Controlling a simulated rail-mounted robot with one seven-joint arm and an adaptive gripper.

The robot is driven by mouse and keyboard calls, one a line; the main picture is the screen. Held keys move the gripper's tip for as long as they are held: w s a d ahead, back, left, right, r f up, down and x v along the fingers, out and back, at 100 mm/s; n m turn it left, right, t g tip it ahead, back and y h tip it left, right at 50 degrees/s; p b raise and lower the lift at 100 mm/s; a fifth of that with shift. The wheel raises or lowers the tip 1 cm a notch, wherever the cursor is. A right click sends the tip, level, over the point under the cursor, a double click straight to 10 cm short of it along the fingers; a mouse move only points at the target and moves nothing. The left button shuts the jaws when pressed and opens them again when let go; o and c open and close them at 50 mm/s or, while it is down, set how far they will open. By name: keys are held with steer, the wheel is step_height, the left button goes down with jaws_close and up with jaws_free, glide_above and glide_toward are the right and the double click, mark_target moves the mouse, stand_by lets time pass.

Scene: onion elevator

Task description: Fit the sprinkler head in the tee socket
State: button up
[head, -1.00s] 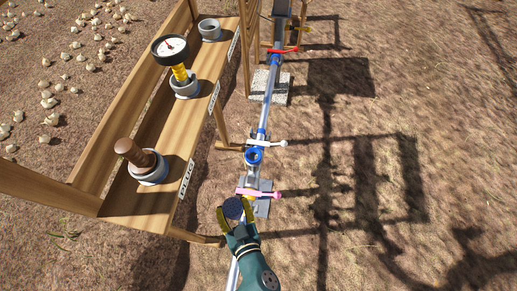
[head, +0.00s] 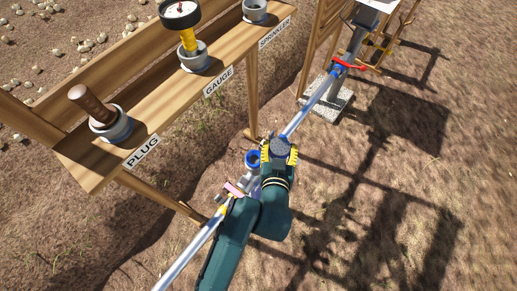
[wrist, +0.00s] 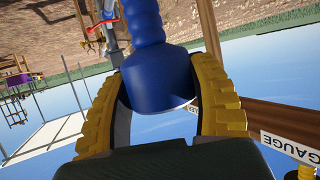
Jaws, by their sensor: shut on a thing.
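My gripper (head: 280,150) is shut on the sprinkler head, whose dark round top (head: 280,147) shows between the yellow fingers in the head view. In the wrist view, the blue sprinkler head (wrist: 158,80) sits between both fingers, with a ridged part beyond its wide end. The tee socket (head: 252,158) is an open blue ring on the pipe, just left of my gripper in the head view. The sprinkler head appears apart from the socket; its height above the pipe is unclear.
A wooden shelf (head: 185,88) stands left, holding the plug (head: 93,104) and gauge (head: 181,20); its sprinkler cup (head: 255,10) looks empty. A red handle (head: 348,64) is farther along the pipe. Open ground lies right.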

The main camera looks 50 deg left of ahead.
steer(key=s+a+r+n+g+y+b, duration=0.1)
steer(key=s+a+r+n+g+y, duration=0.2)
steer(key=a, duration=0.5)
step_height(320, 180, down, 9)
steer(key=n+b, duration=0.1)
steer(key=b, duration=0.3)
steer(key=shift+w+r+g+y, duration=0.15)
steer(key=shift+w+g+y, duration=0.1)
steer(key=shift+g+y, duration=0.05)
steer(key=shift+f+b, duration=0.25)
steer(key=shift+b, duration=0.1)
steer(key=o, duration=1.2)
steer(key=shift+o, duration=0.2)
